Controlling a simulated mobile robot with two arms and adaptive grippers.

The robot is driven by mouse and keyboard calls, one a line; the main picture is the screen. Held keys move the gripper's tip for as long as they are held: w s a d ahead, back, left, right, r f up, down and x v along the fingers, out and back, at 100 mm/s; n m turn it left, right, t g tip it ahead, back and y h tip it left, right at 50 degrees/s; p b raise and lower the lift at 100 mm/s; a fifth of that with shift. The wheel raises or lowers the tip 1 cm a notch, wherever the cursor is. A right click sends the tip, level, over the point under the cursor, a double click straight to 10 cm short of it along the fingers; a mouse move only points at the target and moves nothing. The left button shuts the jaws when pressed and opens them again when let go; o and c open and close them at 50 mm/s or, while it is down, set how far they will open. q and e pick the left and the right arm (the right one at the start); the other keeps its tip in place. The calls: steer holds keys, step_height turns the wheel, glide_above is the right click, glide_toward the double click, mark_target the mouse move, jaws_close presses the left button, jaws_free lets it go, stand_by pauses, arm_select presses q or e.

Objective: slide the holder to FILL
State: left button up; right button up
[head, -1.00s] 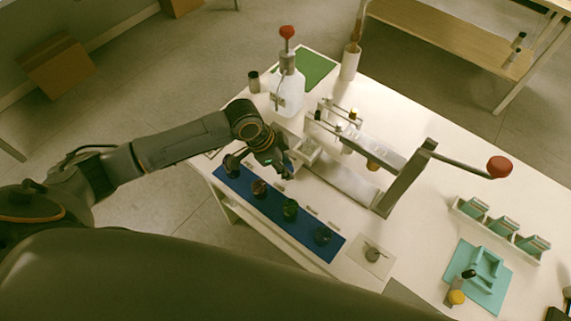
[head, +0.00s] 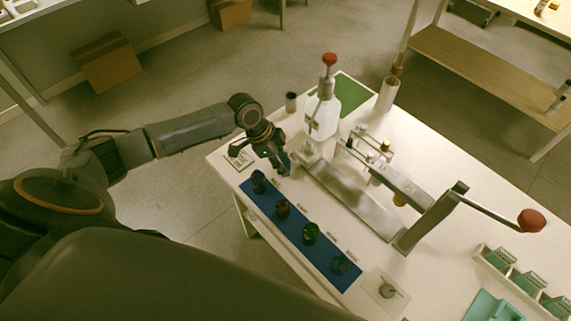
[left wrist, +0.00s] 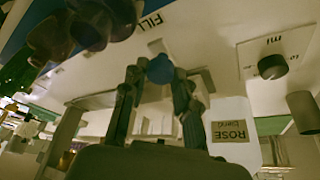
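The holder (head: 307,152) is a pale carriage at the left end of the metal rail (head: 350,198) in the head view, below the pump bottle. A round blue knob shows at its near side, and in the left wrist view this blue knob (left wrist: 160,68) sits between my fingertips. My left gripper (head: 283,168) is drawn in around the knob and appears shut on it; it also shows in the left wrist view (left wrist: 157,82). The FILL lettering (left wrist: 152,20) is on the white surface beyond the knob. My right gripper is in neither view.
A pump bottle (head: 322,115) with a red top stands behind the holder. A lever press with a red knob (head: 531,220) stands over the rail. A blue mat (head: 297,233) with several dark bottles lies in front.

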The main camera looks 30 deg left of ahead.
arm_select(q)
steer(key=o, duration=0.4)
steer(key=shift+w+a, duration=0.1)
steer(key=shift+a, duration=0.15)
steer(key=v, duration=1.2)
steer(key=shift+d, duration=0.1)
